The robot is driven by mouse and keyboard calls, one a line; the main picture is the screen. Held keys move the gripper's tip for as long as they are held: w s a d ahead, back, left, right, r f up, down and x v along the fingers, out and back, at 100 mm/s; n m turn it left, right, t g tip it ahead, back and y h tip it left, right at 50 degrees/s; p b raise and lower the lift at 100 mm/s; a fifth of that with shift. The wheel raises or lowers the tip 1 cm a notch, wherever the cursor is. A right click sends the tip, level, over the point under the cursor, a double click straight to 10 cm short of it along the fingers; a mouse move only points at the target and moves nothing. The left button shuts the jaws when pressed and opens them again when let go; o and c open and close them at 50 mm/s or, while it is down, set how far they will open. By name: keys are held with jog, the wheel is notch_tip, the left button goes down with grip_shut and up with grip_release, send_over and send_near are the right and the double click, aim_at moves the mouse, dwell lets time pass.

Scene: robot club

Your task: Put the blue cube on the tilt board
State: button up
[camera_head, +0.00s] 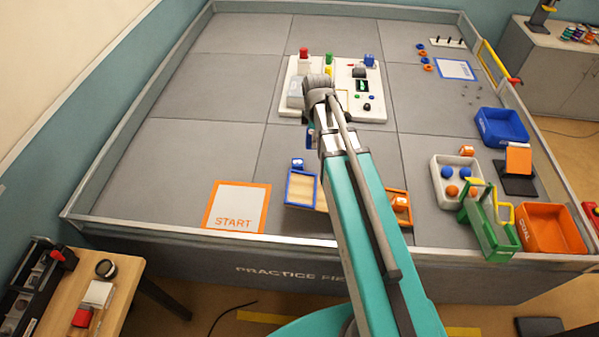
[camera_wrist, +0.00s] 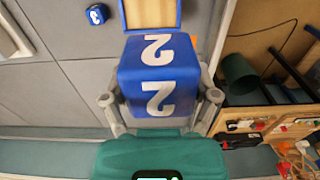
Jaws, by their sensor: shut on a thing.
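My gripper (camera_wrist: 160,98) is shut on a blue cube (camera_wrist: 158,75) marked with a white 2, seen large in the wrist view. Its fingers press on the cube's left and right sides. In the head view my arm hides most of the gripper. The tilt board has a blue-rimmed wooden tray (camera_head: 301,188) left of my arm and an orange-rimmed tray (camera_head: 398,206) right of it; its middle is hidden. In the wrist view, part of the blue-rimmed tray (camera_wrist: 151,14) shows just beyond the held cube. I cannot tell the height between them.
A white panel (camera_head: 296,104) with buttons lies farther back. A white ball tray (camera_head: 446,200) and a green carrier (camera_head: 490,235) stand right. Left tiles are free.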

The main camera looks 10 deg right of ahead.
jog(key=w+a+f+b, duration=0.1)
jog(key=w+f+b, duration=0.1)
jog(key=f+b, duration=0.8)
jog(key=w+a+f+b, duration=0.2)
jog(key=f+b, duration=0.8)
jog(key=f, duration=0.1)
jog(key=shift+a, duration=0.15)
jog(key=shift+w, duration=0.1)
jog(key=shift+f+b, duration=0.25)
jog(key=shift+b, duration=0.15)
jog(key=shift+f+b, duration=2.45)
jog(key=shift+b, duration=0.05)
jog(key=shift+f+b, duration=0.95)
